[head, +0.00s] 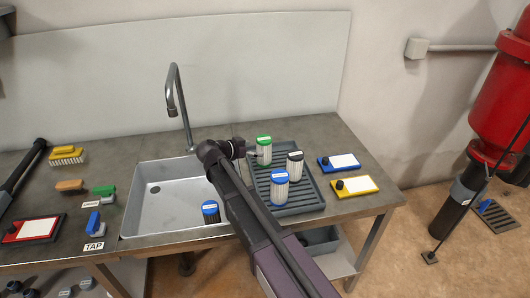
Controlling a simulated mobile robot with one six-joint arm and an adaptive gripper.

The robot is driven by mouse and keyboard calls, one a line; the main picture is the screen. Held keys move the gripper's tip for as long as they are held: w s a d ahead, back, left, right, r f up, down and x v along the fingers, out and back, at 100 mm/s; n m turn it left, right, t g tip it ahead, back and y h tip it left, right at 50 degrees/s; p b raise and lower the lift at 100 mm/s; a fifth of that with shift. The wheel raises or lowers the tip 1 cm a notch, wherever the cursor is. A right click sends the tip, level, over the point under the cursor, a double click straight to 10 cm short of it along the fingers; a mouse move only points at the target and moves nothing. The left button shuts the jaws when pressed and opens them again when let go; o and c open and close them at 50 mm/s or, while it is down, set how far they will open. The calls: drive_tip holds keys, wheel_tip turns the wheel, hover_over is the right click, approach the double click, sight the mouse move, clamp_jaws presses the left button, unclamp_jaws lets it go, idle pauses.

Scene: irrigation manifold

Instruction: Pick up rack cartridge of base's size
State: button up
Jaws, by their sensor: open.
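A dark ribbed rack (309,194) stands right of the sink. On it are white pleated cartridges: a green-capped one (264,152) at the back, a black-capped one (295,168) at the right and a wider-looking blue-capped one (280,190) in front. A pale shape beside the green-capped one is mostly covered by my arm; I cannot tell what it is. My gripper (241,152) is at the rack's left edge, open, its fingers largely hidden by my wrist. I see nothing held. No part is clearly identifiable as the base.
Blue (326,164) and yellow (341,191) trays lie at right, a red one (15,234) at left. Brushes lie left. A red housing (500,105) is far right.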

sight(263, 139)
drive_tip(key=shift+b+x, duration=1.1)
drive_tip(key=shift+x, duration=1.5)
drive_tip(key=shift+a+f, duration=0.1)
drive_tip(key=c, duration=1)
wheel_tip(263, 139, up, 4)
drive_tip(key=p, duration=0.4)
drive_tip(key=shift+s, duration=0.1)
drive_tip(key=s+a, duration=0.1)
drive_tip(key=s, duration=0.4)
drive_tip(key=s+a, duration=0.2)
drive_tip(key=s, duration=0.3)
drive_tip(key=s+a+r+p, duration=0.1)
drive_tip(key=s+a, duration=0.1)
drive_tip(key=s, duration=0.3)
drive_tip(key=shift+a, duration=0.2)
drive_tip(key=shift+w, duration=0.1)
